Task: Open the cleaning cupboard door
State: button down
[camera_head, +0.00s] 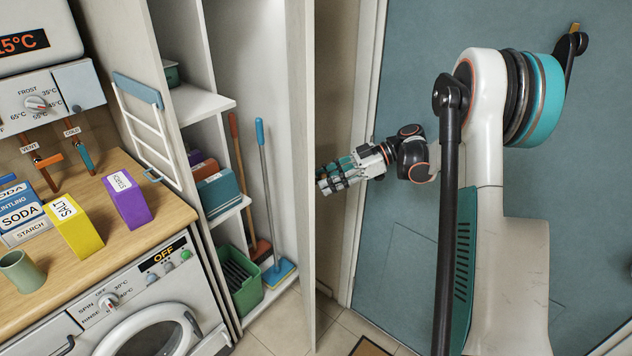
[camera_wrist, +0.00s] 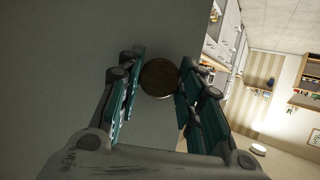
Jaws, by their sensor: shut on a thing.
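The cleaning cupboard door (camera_head: 301,150) is a pale panel seen nearly edge-on in the head view. It stands swung out from the cupboard, whose inside is in plain sight. My gripper (camera_head: 324,179) is on the right, outer side of the door. In the wrist view a round dark brown knob (camera_wrist: 159,78) sits on the grey door face (camera_wrist: 60,70) between my two teal-padded fingers. My gripper is shut on this knob. In the head view the knob is hidden by the door edge and fingers.
The cupboard holds a broom (camera_head: 268,200), a green crate (camera_head: 242,282) and shelves. A worktop (camera_head: 95,225) with boxes and a washing machine (camera_head: 150,300) stand to the left. A blue-grey room door (camera_head: 420,250) is behind my arm. Some tiled floor is clear.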

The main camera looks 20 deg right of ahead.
aim_at(306, 146)
jog(key=shift+d, duration=0.35)
jog(key=shift+f, duration=0.1)
jog(key=c, duration=1.1)
grip_release()
jog(key=shift+g, duration=0.3)
notch_tip(306, 146, up, 10)
jog(key=shift+r, duration=0.1)
jog(key=shift+c, duration=0.4)
